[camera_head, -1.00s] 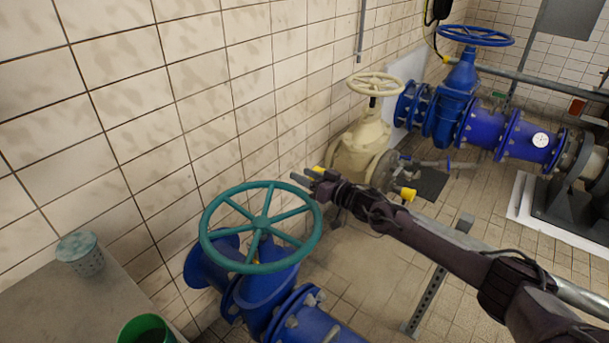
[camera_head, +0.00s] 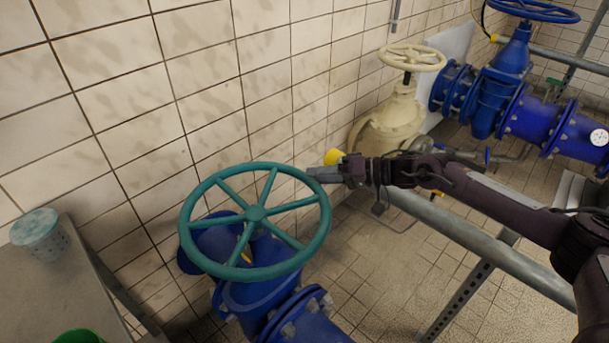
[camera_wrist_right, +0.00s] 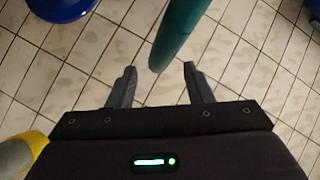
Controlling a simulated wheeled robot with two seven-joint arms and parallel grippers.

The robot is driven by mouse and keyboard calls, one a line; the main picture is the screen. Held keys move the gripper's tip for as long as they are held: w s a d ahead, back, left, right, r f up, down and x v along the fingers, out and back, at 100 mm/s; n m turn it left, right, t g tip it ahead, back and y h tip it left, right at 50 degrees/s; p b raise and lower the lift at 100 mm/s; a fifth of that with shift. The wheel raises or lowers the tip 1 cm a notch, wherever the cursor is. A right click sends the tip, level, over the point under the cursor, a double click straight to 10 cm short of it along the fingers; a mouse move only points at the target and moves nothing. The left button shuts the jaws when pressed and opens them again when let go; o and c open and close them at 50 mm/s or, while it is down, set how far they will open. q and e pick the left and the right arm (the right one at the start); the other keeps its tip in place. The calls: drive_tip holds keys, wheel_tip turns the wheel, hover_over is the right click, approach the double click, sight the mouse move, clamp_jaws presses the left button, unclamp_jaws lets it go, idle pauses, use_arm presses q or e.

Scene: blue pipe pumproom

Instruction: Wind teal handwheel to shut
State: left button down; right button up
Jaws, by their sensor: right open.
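The teal handwheel (camera_head: 257,213) sits on top of a blue valve (camera_head: 262,290) at the lower middle of the head view. It is a round rim with several spokes. My right gripper (camera_head: 316,174) is at the upper right edge of the rim, its fingers pointing left. In the right wrist view, the jaws (camera_wrist_right: 158,84) are open, and the teal rim (camera_wrist_right: 178,35) comes in from the top and ends between the fingertips, with gaps on both sides. Whether a finger touches the rim is not clear. My left gripper is not in view.
A cream valve with its own handwheel (camera_head: 412,58) stands behind my right arm. A blue valve and pipes (camera_head: 502,88) are at the far right. A grey rail (camera_head: 470,238) runs below my arm. A patterned cup (camera_head: 40,235) stands on a ledge at left, near a green container (camera_head: 78,337).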

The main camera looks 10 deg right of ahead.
sight(303, 177)
drive_tip(key=shift+x, duration=2.35)
drive_tip(key=shift+w, duration=0.1)
drive_tip(key=shift+d, duration=0.1)
drive_tip(key=shift+c, duration=0.3)
drive_tip(key=shift+f, duration=0.1)
clamp_jaws()
